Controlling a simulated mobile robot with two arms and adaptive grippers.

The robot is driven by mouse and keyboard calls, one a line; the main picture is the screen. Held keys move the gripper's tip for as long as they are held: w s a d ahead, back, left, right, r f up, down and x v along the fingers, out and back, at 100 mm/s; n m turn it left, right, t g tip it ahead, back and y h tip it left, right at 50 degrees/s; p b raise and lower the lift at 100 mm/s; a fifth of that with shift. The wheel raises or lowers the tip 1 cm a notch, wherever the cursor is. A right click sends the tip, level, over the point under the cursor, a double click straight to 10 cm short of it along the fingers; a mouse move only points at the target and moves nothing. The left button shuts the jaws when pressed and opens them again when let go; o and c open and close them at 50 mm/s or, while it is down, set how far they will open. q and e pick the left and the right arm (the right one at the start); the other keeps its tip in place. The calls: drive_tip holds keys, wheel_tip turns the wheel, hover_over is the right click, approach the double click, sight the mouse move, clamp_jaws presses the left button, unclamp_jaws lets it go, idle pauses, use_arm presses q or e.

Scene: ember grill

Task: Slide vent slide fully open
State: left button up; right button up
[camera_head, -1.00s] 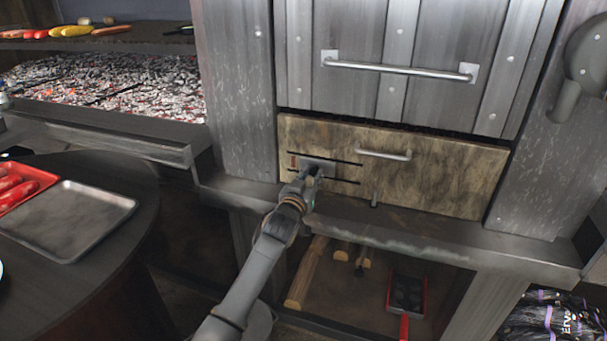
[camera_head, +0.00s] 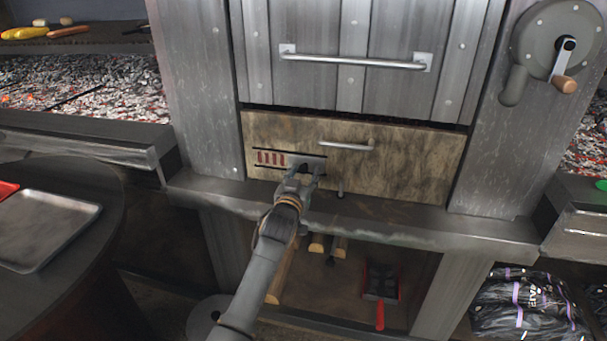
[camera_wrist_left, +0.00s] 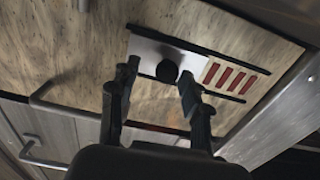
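The vent slide (camera_head: 313,161) is a small metal plate in dark rails on the left of a worn tan panel. It sits at the right part of the rails. Several red slots (camera_head: 271,157) lie uncovered to its left. In the left wrist view the slide (camera_wrist_left: 147,50) has a round black knob (camera_wrist_left: 167,71), and the red slots (camera_wrist_left: 228,77) show beside it. My left gripper (camera_head: 305,175) is at the slide. Its fingers (camera_wrist_left: 158,76) stand apart on either side of the knob, the right-hand one close to it, with a gap on the other side. My right gripper is not in view.
A bar handle (camera_head: 346,146) and a small peg (camera_head: 340,188) are on the panel to the right of the slide. A stone-like ledge (camera_head: 400,219) runs below. A large door handle (camera_head: 355,61) is above, and a crank wheel (camera_head: 556,42) is at upper right.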

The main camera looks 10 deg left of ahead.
use_arm(q)
drive_tip(key=shift+a, duration=0.1)
drive_tip(key=shift+s, duration=0.15)
drive_tip(key=s, duration=1.1)
drive_tip(key=shift+s, duration=0.35)
drive_tip(key=shift+a, duration=0.1)
